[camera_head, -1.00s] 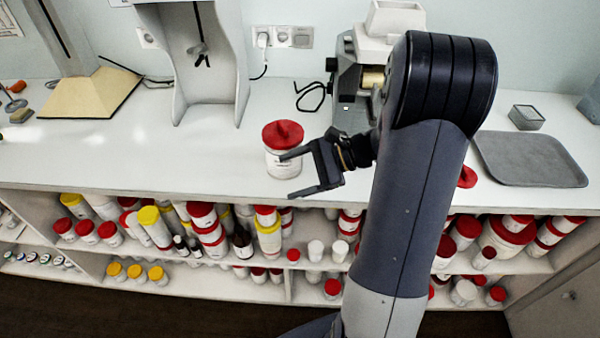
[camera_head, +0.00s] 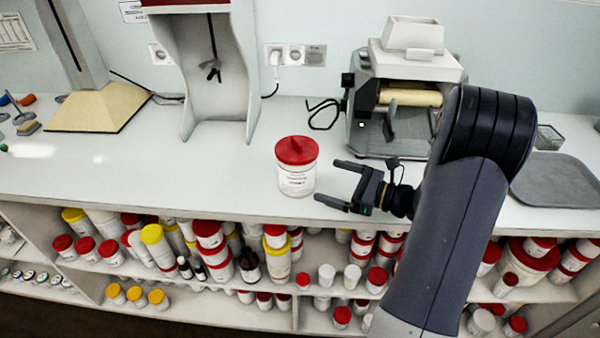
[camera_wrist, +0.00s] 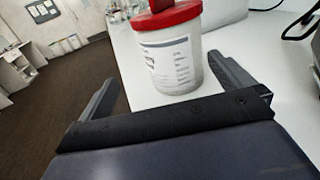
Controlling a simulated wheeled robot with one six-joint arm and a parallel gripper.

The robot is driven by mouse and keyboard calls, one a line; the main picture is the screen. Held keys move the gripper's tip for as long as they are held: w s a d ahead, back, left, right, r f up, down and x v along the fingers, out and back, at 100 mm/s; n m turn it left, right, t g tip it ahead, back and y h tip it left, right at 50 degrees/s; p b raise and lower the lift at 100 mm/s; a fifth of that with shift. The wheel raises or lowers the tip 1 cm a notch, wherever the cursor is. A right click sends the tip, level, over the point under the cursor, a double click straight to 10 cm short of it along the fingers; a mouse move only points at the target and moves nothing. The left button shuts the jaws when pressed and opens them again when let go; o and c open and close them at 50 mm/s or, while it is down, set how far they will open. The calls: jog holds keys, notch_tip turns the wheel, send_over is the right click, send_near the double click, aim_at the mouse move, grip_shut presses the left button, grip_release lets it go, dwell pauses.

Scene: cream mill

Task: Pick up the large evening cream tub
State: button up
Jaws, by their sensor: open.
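A white tub with a red lid and a printed label (camera_head: 297,181) stands upright on the white counter, near its front edge. It also shows in the wrist view (camera_wrist: 176,62), ahead of my gripper and between the lines of its fingers; its lid top is cut off there. My gripper (camera_head: 326,181) is open and empty, just right of the tub, with both fingers pointing at it. In the wrist view my gripper (camera_wrist: 165,85) has its fingers wide apart, with the tub beyond the tips. I cannot read the label's words.
A cream mill with rollers (camera_head: 392,110) stands behind on the right. A grey tray (camera_head: 556,180) lies at the far right. A tall grey stand (camera_head: 218,100) is behind the tub. Shelves below the counter (camera_head: 130,205) hold many red- and yellow-lidded tubs.

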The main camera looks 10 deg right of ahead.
aim_at(315, 170)
jog(key=shift+w+d+f+m+t, duration=0.3)
jog(key=shift+d+m+t, duration=0.1)
jog(key=shift+d+m, duration=0.1)
jog(key=shift+w, duration=0.3)
jog(key=x, duration=0.4)
jog(key=shift+w+a+r+p, duration=0.1)
jog(key=shift+w+a+p, duration=0.1)
jog(key=shift+w+p, duration=0.1)
jog(key=shift+f+p+x, duration=0.2)
jog(key=shift+p+x, duration=0.15)
jog(key=shift+x, duration=1.1)
jog(key=shift+f+p+x, duration=0.2)
jog(key=shift+p+x, duration=0.15)
jog(key=shift+x, duration=1.05)
jog(key=shift+s, duration=0.1)
jog(key=shift+c, duration=0.4)
jog(key=c, duration=0.6)
